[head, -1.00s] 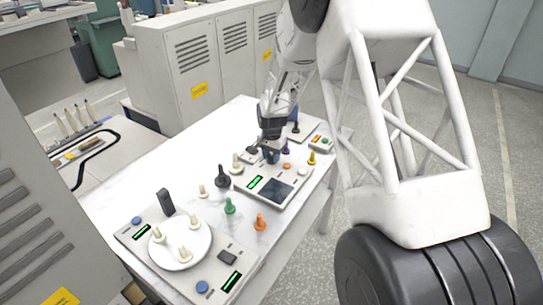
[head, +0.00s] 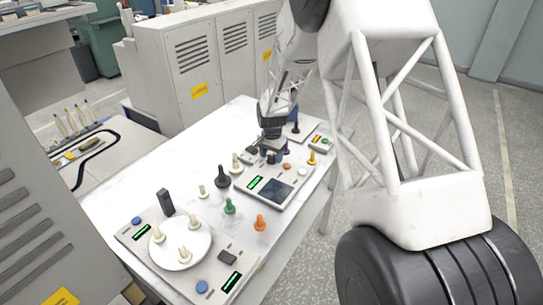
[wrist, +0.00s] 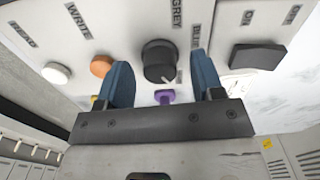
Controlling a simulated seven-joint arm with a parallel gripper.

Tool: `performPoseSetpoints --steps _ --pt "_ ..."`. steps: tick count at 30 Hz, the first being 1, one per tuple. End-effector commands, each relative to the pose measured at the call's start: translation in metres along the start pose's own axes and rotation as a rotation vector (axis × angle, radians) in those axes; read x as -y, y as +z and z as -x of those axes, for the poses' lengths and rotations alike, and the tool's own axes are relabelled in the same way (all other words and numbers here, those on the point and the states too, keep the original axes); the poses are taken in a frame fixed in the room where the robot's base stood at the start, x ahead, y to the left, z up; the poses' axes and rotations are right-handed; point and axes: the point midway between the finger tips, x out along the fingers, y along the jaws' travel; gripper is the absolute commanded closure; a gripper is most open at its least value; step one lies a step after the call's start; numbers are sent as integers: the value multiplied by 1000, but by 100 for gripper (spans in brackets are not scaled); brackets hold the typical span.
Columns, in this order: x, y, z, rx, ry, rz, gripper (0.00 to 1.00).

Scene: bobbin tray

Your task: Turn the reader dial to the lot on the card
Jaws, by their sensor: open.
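The reader (head: 265,200) is a pale panel with a dark screen and a green display on the table. Its black round dial (wrist: 158,55) shows in the wrist view, with GREY and part of another word printed by it. My gripper (head: 270,154) is over the reader's far end in the head view. In the wrist view its two blue fingers (wrist: 161,68) are open, one on each side of the dial, with gaps between; I cannot tell whether they are down level with it. I cannot make out a lot on any card.
An orange button (wrist: 102,65) by WRITE and a white button (wrist: 57,73) by READ are left of the dial. Several bobbins stand around the reader, including a black one (head: 222,177). A turntable panel (head: 148,262) is at front left.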

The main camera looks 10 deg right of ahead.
Motion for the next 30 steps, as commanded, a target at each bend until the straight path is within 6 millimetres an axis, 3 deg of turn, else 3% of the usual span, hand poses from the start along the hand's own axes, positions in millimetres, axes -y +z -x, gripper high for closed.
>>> performPoseSetpoints --steps 18,30 --pt "0 0 66 -1 -1 0 39" --pt "0 0 75 -1 -1 0 39"
